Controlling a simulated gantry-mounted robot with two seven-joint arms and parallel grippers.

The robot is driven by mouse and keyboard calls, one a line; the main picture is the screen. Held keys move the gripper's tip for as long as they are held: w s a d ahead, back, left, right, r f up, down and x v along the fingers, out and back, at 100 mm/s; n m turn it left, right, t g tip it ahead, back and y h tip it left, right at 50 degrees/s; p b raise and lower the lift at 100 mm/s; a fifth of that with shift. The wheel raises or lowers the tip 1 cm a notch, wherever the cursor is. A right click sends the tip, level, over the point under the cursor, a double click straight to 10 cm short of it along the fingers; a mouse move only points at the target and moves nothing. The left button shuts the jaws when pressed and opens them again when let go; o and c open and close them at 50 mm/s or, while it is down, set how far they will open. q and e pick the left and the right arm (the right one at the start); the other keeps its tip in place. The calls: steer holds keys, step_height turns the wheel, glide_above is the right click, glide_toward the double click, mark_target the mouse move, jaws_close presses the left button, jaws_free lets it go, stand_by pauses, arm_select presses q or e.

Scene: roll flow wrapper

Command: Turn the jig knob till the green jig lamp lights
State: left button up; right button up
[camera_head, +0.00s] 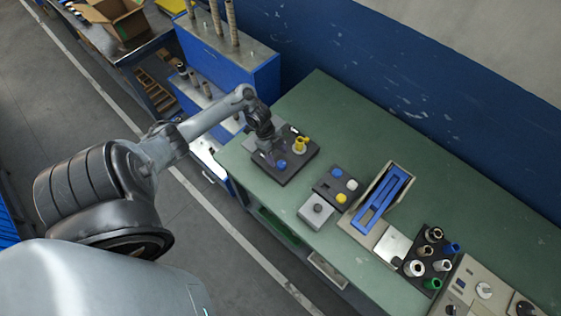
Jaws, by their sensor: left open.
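My left gripper (270,146) hangs at the left end of the green table, over a dark square plate (289,173). It is open; its fingers are small and partly merge with the plate behind them. On the plate are a blue round part (281,163) just below the gripper and a yellow part (300,145) to its right. I cannot tell whether the fingers touch either one. A grey box with a dark knob (317,208) stands nearer the front edge. Which knob is the jig knob I cannot tell for sure, and I see no lit green lamp.
The table's back (420,150) is clear.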

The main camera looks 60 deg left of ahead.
mark_target(281, 163)
arm_select(q)
steer(key=shift+x, duration=2.15)
steer(key=shift+c, duration=0.4)
steer(key=c, duration=0.9)
